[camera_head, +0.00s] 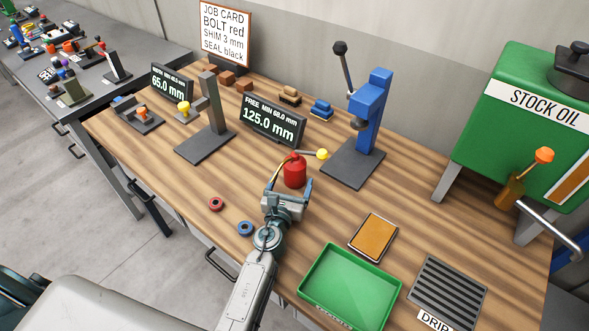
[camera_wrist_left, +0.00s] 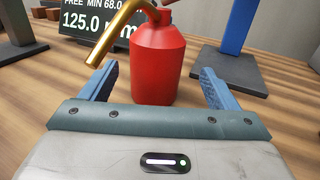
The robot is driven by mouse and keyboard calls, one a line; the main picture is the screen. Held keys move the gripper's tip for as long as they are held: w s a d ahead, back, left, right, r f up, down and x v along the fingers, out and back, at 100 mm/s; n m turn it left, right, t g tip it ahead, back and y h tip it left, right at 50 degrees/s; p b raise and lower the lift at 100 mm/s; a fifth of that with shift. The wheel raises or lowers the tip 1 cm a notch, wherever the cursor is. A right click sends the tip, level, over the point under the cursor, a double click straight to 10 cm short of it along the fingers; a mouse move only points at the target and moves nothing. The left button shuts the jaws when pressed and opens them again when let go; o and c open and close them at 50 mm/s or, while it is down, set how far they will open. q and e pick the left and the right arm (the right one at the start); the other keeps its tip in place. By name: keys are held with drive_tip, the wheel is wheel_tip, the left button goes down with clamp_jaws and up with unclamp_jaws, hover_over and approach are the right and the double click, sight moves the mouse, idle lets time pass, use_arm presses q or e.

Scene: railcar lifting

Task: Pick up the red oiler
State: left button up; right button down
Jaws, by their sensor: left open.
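The red oiler (camera_head: 294,172) stands upright on the wooden bench in the head view. My right gripper is not in view.
A display reading 125.0 mm (camera_head: 272,122) and a blue press (camera_head: 370,110) stand behind the oiler. A yellow knob (camera_head: 322,154) is close to its right. A green tray (camera_head: 350,287), an orange pad (camera_head: 374,235) and a drip grate (camera_head: 448,288) lie at right front. Red (camera_head: 216,204) and blue (camera_head: 245,228) rings lie left.

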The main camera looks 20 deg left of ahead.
sight(292, 176)
use_arm(q)
drive_tip(key=w, duration=0.5)
drive_tip(key=shift+a+r, duration=0.1)
drive_tip(key=shift+a, duration=0.25)
drive_tip(key=shift+w, duration=0.4)
drive_tip(key=shift+s, duration=0.1)
drive_tip(key=shift+c, duration=0.4)
drive_tip(key=c, duration=1.1)
drive_tip(key=shift+c, duration=1.1)
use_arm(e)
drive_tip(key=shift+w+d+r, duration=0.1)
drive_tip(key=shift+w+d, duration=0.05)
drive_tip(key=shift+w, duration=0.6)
use_arm(q)
drive_tip(key=shift+r, duration=0.15)
